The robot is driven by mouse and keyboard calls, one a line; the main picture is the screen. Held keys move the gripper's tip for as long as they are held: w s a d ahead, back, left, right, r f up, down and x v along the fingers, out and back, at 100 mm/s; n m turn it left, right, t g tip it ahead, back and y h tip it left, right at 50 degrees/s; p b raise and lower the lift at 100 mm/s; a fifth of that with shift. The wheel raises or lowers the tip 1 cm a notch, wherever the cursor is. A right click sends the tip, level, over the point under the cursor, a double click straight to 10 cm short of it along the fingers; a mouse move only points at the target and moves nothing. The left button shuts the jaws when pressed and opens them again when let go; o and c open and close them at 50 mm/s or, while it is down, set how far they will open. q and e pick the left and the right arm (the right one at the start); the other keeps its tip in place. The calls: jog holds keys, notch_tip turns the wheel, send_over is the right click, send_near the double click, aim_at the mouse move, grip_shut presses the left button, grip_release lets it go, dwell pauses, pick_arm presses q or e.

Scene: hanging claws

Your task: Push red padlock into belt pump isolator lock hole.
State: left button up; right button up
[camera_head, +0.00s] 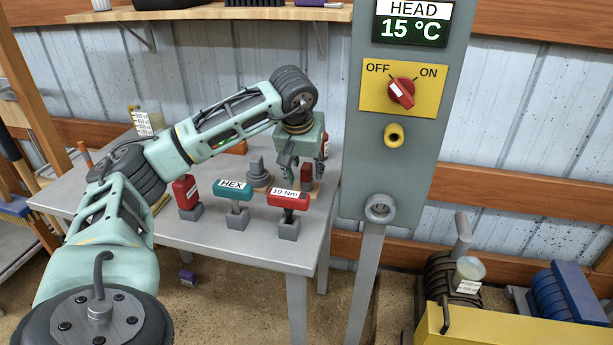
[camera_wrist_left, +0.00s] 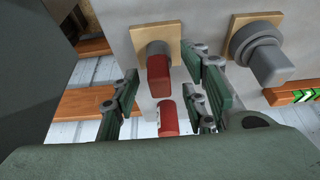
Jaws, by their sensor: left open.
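My left gripper (camera_head: 306,178) is open above the back right of the grey table. In the left wrist view its fingers (camera_wrist_left: 160,105) are spread on both sides of a red block (camera_wrist_left: 158,76), with no clear contact. This block has a grey part and a wooden base, and also shows in the head view (camera_head: 306,173). A second red piece (camera_wrist_left: 167,118) with a white label lies beyond it. I cannot tell which is the padlock. The isolator panel (camera_head: 365,185) has a red switch (camera_head: 401,93) and a yellow ring with a dark hole (camera_head: 394,134). My right gripper is not in view.
A labelled red piece (camera_head: 185,191), a teal HEX handle (camera_head: 233,190) and a red 10 Nm handle (camera_head: 288,199) stand in grey holders along the table front. A grey knob (camera_head: 258,171) is left of the gripper. The floor right of the panel holds yellow equipment (camera_head: 515,328).

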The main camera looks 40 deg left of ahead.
aim_at(306, 167)
pick_arm(q)
jog(key=shift+w+f, duration=0.1)
jog(key=shift+f, duration=0.1)
grip_shut()
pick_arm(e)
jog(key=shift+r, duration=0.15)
pick_arm(q)
jog(key=shift+r, duration=0.1)
jog(key=shift+r, duration=0.55)
notch_tip(306, 167, up, 8)
jog(key=shift+f+p, duration=0.2)
jog(key=shift+p, duration=0.85)
jog(key=shift+r, duration=0.6)
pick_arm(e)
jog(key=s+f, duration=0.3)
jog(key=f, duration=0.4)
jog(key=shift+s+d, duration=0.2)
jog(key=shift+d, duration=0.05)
